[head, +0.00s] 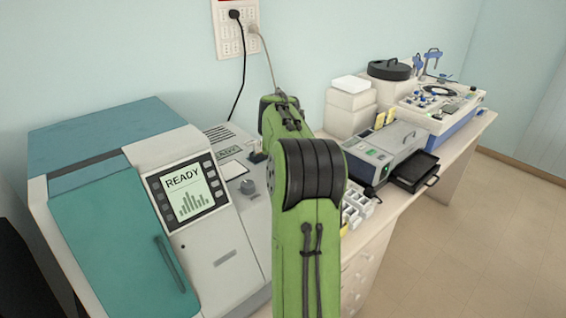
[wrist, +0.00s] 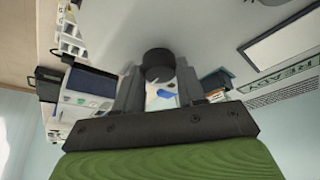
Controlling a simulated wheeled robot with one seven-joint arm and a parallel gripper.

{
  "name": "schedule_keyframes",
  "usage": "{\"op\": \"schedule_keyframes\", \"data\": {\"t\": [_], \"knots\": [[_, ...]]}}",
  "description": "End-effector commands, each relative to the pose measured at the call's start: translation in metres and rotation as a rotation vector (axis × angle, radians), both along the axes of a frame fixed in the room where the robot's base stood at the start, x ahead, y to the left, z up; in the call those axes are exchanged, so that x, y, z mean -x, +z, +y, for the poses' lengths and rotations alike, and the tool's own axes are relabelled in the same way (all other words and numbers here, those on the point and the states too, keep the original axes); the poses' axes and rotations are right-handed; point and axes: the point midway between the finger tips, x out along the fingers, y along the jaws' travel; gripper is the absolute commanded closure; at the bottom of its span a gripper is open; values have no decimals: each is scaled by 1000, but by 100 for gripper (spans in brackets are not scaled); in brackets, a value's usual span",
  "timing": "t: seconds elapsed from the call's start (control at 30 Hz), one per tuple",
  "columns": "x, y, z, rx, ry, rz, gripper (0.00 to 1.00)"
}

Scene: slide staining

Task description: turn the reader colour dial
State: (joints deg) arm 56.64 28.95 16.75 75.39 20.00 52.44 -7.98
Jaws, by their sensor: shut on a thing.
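My gripper (wrist: 158,78) shows in the wrist view with its two fingers on either side of a dark round knob (wrist: 157,62), which I take for the dial. In the head view my green arm hides most of the gripper and this knob. The reader's screen (head: 187,193) reads READY above a bar graph. Any pointer or mark on the held knob cannot be made out.
A teal door (head: 120,240) with a handle is left of the screen. Right of my arm are a white slotted rack (head: 357,207), a grey device (head: 385,150) and a black tray (head: 414,172). White boxes (head: 349,108) stand behind. Cords hang from a wall socket (head: 235,35).

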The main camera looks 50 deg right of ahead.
Motion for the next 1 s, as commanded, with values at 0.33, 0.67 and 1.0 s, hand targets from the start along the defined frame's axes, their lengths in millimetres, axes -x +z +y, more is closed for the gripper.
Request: {"op": "schedule_keyframes", "data": {"t": [0.33,0.67,1.0], "knots": [[-3,2,2,-2,-309,3,91],[-4,2,2,-1,-516,1,91],[-4,1,2,-2,-598,1,91]]}}
